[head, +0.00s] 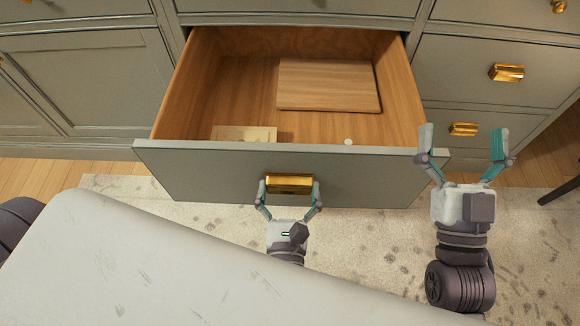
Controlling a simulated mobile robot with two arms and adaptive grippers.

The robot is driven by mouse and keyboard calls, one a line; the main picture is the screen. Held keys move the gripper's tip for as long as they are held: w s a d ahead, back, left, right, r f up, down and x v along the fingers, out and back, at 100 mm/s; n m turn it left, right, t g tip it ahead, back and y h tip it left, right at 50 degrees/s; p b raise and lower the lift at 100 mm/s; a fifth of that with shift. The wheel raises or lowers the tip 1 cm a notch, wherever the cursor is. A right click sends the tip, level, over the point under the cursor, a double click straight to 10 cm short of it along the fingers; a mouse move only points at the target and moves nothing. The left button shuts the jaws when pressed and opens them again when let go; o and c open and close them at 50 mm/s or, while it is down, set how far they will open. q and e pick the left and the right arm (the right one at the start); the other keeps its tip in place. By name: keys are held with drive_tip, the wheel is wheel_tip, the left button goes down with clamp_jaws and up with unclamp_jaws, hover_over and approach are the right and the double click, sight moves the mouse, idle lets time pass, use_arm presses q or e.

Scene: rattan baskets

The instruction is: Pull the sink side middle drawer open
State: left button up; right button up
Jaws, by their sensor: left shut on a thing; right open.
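The middle drawer (190,172) is a grey-green drawer with a wooden inside, and it stands far out from the cabinet. Its gold handle (289,183) is at the middle of the front. My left gripper (289,188) is shut on this handle, with one finger at each end. My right gripper (463,145) is open and empty, to the right of the drawer front, with its fingers pointing towards the cabinet. Inside the drawer lie a wooden board (328,85), a pale flat piece (244,134) and a small white round thing (348,142).
Shut drawers with gold handles (506,73) (463,129) are on the right. A panelled cabinet front (85,85) is on the left. A speckled rug (400,240) covers the wooden floor. A dark thin leg (560,190) shows at the right edge.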

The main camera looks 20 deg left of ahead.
use_arm(q)
drive_tip(key=shift+v, duration=1.15)
use_arm(e)
drive_tip(key=shift+s+r+t, duration=0.55)
drive_tip(key=shift+r+t, duration=0.15)
drive_tip(key=shift+r, duration=0.2)
use_arm(q)
drive_tip(key=o, duration=1.3)
drive_tip(key=v, duration=0.7)
drive_tip(key=shift+s, duration=0.25)
drive_tip(key=shift+d, duration=0.1)
